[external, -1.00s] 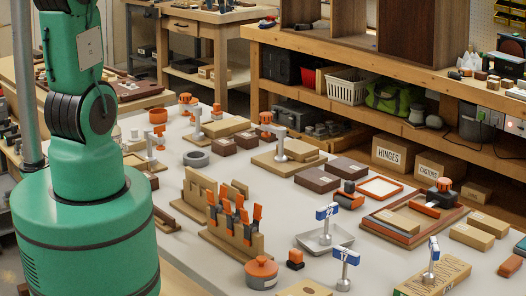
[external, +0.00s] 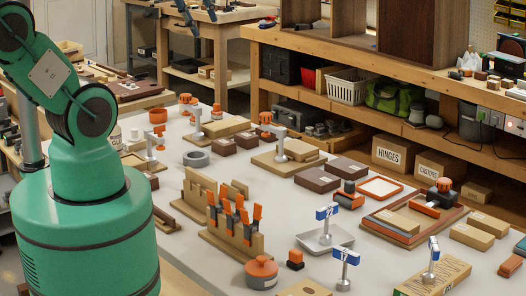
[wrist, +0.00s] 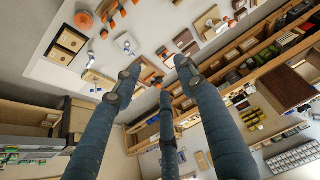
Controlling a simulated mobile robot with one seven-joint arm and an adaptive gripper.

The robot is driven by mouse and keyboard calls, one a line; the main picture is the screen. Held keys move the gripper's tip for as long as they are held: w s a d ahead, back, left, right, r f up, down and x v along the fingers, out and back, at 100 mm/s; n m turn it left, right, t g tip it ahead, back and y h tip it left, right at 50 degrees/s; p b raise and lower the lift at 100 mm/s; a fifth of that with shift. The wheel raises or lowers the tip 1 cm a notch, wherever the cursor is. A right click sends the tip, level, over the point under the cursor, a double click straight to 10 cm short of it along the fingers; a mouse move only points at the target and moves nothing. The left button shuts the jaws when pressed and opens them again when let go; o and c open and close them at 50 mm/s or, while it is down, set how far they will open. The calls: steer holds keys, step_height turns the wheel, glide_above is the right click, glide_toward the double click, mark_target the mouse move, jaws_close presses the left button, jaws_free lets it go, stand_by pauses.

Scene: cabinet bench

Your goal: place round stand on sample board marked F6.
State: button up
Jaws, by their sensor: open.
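My gripper (wrist: 158,76) is open and empty in the wrist view, its blue-grey fingers spread high above the bench. Its fingertips also show at the top edge of the external view (external: 200,18). A grey ring (external: 196,158) lies flat on the white table. A grey round-based stand with a blue-and-white label (external: 326,225) is on a grey tray. I cannot read an F6 mark, nor tell which stand is the task's.
A wooden rack with orange clips (external: 233,222), an orange-lidded pot (external: 261,273) and an orange-framed tray (external: 380,188) crowd the table. A shelf bench with cartons (external: 394,154) runs behind. Some bare tabletop (external: 285,200) shows in the middle.

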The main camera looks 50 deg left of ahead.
steer(key=shift+s+d+f+m, duration=0.15)
steer(key=shift+s+d+f, duration=0.1)
steer(key=shift+s, duration=0.25)
steer(key=shift+s+d+f+m, duration=0.15)
steer(key=shift+s+d+f, duration=0.1)
steer(key=shift+s, duration=0.25)
step_height(320, 180, down, 6)
steer(key=b, duration=0.5)
steer(key=shift+r+b, duration=0.15)
steer(key=shift+b, duration=0.25)
